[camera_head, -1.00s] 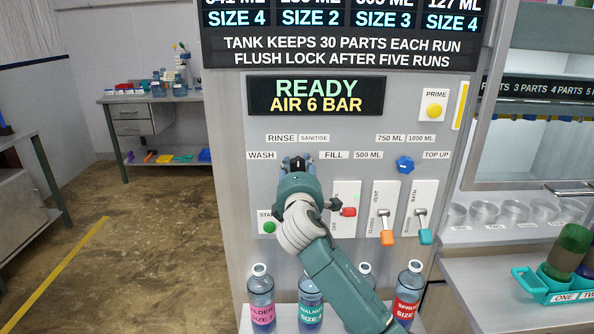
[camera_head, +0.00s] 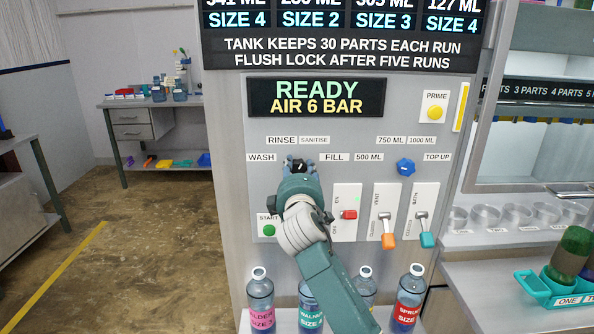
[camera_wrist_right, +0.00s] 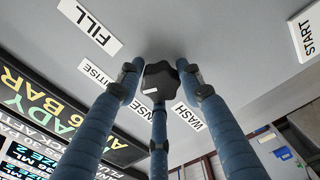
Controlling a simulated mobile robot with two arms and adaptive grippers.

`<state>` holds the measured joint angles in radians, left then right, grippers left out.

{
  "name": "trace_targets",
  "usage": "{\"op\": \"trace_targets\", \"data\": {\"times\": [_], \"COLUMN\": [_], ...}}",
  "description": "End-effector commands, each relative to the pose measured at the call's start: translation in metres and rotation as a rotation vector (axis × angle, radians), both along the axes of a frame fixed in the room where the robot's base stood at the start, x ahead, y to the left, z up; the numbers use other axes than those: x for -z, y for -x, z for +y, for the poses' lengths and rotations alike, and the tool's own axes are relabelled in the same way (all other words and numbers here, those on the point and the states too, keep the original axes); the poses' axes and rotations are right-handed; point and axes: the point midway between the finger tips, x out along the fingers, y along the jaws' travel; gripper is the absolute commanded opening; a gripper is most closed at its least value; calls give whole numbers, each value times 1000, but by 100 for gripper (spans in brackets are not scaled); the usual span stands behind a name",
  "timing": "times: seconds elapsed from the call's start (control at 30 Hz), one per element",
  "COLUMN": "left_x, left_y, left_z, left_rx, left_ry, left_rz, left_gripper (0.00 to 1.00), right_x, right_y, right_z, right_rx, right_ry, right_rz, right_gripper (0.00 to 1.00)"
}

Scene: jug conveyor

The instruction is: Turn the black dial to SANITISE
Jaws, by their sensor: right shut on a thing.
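The black dial (camera_head: 299,165) is on the grey machine panel, below the RINSE label (camera_head: 281,140) and SANITISE label (camera_head: 314,140). WASH (camera_head: 262,157) is to its left and FILL (camera_head: 334,157) to its right. My right gripper (camera_head: 299,170) is shut on the dial. The right wrist view shows its fingers spread around the dial's lobed knob (camera_wrist_right: 160,82). A small white mark on the knob faces the RINSE and SANITISE side; which label it meets exactly I cannot tell. Fingers partly cover those labels. My left gripper is not in view.
A green START button (camera_head: 269,230), a red switch (camera_head: 349,214), an orange lever (camera_head: 388,240) and a teal lever (camera_head: 427,239) are close to my right arm. A blue dial (camera_head: 405,166) is further right. Several labelled bottles, one with a red label (camera_head: 408,300), stand below.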

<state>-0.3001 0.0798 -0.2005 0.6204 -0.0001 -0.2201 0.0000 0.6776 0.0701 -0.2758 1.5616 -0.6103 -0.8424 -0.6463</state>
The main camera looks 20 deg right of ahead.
Motion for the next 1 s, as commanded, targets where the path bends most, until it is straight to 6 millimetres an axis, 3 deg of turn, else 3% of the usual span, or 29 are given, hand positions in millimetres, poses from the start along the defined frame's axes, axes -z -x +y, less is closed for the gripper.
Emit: {"op": "trace_targets", "data": {"times": [0.2,0.23,0.33,0.7,0.87,1.0], "left_x": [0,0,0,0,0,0], "left_y": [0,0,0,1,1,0], "left_z": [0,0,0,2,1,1], "left_rx": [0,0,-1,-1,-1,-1], "left_ry": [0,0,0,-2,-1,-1], "left_rz": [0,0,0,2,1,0], "left_gripper": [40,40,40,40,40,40], "right_x": [2,2,3,3,3,3], "right_y": [0,0,0,5,30,60], "right_z": [-6,-6,-6,0,6,13], "right_rx": [13,13,12,4,3,5], "right_ry": [2,1,1,1,0,-1], "right_rz": [5,6,7,4,4,4], "right_gripper": [10,38,55,55,55,55]}}
